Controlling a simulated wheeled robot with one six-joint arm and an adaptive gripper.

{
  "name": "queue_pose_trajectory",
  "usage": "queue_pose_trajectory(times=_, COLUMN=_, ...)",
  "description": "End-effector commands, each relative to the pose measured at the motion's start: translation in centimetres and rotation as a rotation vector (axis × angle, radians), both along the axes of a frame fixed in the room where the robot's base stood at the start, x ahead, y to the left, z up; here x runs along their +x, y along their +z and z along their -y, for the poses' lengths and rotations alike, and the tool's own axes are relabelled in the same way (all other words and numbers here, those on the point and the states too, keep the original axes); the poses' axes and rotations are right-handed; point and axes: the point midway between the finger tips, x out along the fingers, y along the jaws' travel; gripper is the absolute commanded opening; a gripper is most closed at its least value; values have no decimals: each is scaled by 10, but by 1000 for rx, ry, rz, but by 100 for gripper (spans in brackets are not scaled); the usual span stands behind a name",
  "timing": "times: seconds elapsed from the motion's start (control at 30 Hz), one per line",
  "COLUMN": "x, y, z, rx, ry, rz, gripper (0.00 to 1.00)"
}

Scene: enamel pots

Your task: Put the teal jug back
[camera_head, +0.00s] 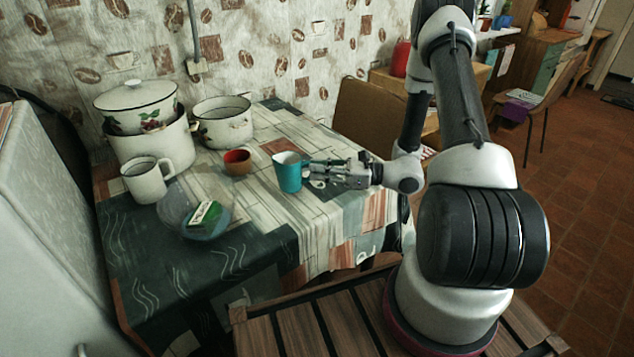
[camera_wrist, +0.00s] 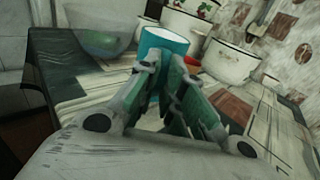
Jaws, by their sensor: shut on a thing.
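The teal jug (camera_head: 288,173) is upright at the middle of the table, with a white inside. It cannot be told whether its base touches the tablecloth. My gripper (camera_head: 312,174) reaches it from the right and is shut on it. In the wrist view the teal jug (camera_wrist: 163,44) stands between the tips of my gripper (camera_wrist: 166,68), which hide its lower part.
A small red-brown cup (camera_head: 237,168) stands just left of the jug. A white mug (camera_head: 147,180), a glass bowl (camera_head: 207,224) with a green box, stacked enamel pots (camera_head: 150,141) and an open pot (camera_head: 224,133) fill the left and back. The table's right front is clear.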

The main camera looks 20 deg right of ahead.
Motion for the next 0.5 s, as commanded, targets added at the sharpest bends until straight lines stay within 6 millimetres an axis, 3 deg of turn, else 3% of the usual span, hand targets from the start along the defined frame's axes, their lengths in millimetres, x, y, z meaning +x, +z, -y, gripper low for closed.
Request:
queue_pose_trajectory(times=0.2, x=0, y=-33, z=0, rx=1, ry=-1, rz=-2, gripper=0)
queue_pose_trajectory(times=0.5, x=0, y=-36, z=0, rx=0, ry=-1, rz=1, gripper=0)
